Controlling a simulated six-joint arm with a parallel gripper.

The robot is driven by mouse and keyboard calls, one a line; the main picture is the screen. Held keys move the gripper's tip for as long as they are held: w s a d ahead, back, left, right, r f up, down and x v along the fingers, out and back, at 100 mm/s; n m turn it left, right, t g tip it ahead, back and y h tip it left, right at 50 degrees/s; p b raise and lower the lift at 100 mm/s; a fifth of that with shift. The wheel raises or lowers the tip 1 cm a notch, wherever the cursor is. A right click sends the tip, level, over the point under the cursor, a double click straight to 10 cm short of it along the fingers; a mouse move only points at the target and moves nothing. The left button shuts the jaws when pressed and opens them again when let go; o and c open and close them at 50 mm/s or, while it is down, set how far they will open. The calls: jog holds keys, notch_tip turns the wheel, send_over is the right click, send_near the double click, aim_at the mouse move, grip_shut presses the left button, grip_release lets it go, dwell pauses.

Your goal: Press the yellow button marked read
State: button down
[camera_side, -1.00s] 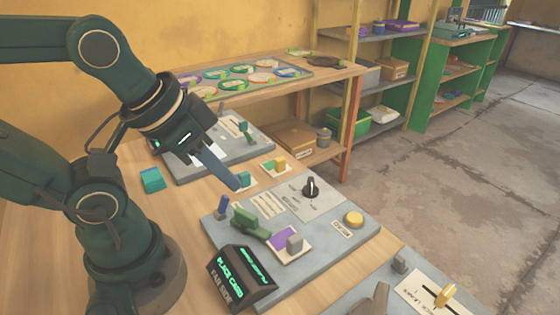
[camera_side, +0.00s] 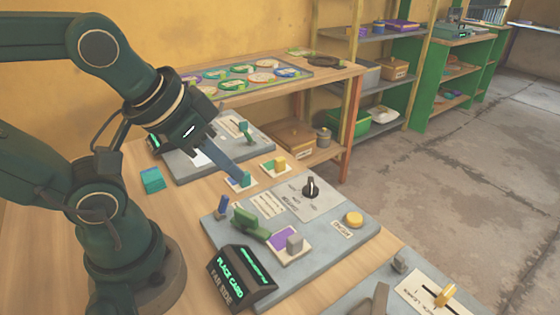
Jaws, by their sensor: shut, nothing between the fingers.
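The round yellow button (camera_side: 354,218) sits on the right part of the grey panel (camera_side: 325,249). A small white label (camera_side: 342,231) lies just in front of it; its text is too small to read. My gripper (camera_side: 240,180) is shut and empty.
The panel also bears a black knob (camera_side: 311,187), a green lever (camera_side: 247,224), a grey block on a purple card (camera_side: 293,244) and a black display (camera_side: 241,279) reading "PLACE CARD". Another panel with a yellow lever (camera_side: 446,295) stands front right. A yellow block (camera_side: 279,164) stands behind.

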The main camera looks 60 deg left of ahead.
jog(key=w+a+r+t+y, duration=0.2)
jog(key=w+a+r, duration=0.1)
jog(key=w, duration=0.4)
jog(key=m+t+h, duration=0.1)
jog(key=m, duration=0.7)
send_over(350, 220)
notch_tip(350, 220, down, 6)
jog(key=shift+a+f, duration=0.1)
jog(key=shift+f, duration=4.25)
jog(key=shift+f, duration=0.15)
jog(key=shift+f, duration=0.25)
